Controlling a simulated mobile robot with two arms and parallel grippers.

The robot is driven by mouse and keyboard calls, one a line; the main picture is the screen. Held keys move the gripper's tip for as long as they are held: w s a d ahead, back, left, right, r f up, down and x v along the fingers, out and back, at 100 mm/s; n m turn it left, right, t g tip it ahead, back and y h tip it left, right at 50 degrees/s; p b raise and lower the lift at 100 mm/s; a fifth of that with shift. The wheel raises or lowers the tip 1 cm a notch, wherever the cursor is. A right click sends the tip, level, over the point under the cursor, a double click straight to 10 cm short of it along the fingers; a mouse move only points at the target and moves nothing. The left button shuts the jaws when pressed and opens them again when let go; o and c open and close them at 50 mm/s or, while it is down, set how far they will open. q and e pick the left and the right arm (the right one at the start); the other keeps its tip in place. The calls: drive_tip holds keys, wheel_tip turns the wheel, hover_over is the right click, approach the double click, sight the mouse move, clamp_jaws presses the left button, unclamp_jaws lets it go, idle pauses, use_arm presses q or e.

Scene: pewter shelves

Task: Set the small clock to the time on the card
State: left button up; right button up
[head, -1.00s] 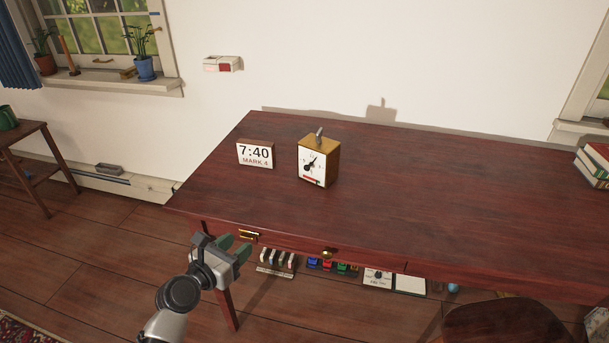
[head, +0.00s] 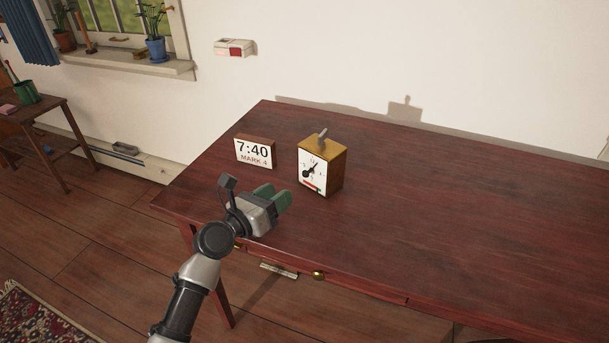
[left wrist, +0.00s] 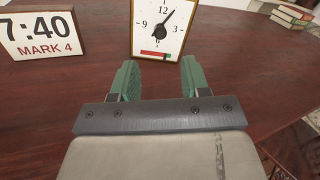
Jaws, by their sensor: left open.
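The small clock (head: 311,175) is an upright wooden box with a white face, standing on the dark red table (head: 420,225). In the left wrist view the clock (left wrist: 150,26) shows one clear dark hand pointing near 1, a dark knob at the middle and a red and green strip below. A second hand is hard to make out. The card (head: 254,153) stands left of the clock and reads 7:40, MARK 4. My left gripper (head: 275,196) is open and empty, in front of the clock and apart from it, its green fingers pointing toward it. My right gripper is out of view.
A grey lever (head: 322,135) sticks up from the clock's top. The table to the right of the clock is clear. Books (left wrist: 291,15) lie far right in the left wrist view. A white box with a red part (head: 234,47) is on the wall.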

sight(304, 175)
use_arm(q)
drive_tip(key=b+x, duration=0.1)
drive_tip(key=x, duration=0.6)
drive_tip(key=shift+w+d+f, duration=0.1)
drive_tip(key=shift+w+d, duration=0.05)
drive_tip(key=shift+w, duration=0.05)
drive_tip(key=shift+w+d+b, duration=0.3)
drive_tip(key=shift+w+d, duration=0.05)
drive_tip(key=shift+w, duration=0.05)
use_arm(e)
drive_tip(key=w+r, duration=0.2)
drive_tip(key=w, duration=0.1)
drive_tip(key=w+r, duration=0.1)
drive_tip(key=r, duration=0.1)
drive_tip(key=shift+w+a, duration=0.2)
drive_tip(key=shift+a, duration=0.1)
use_arm(q)
clamp_jaws()
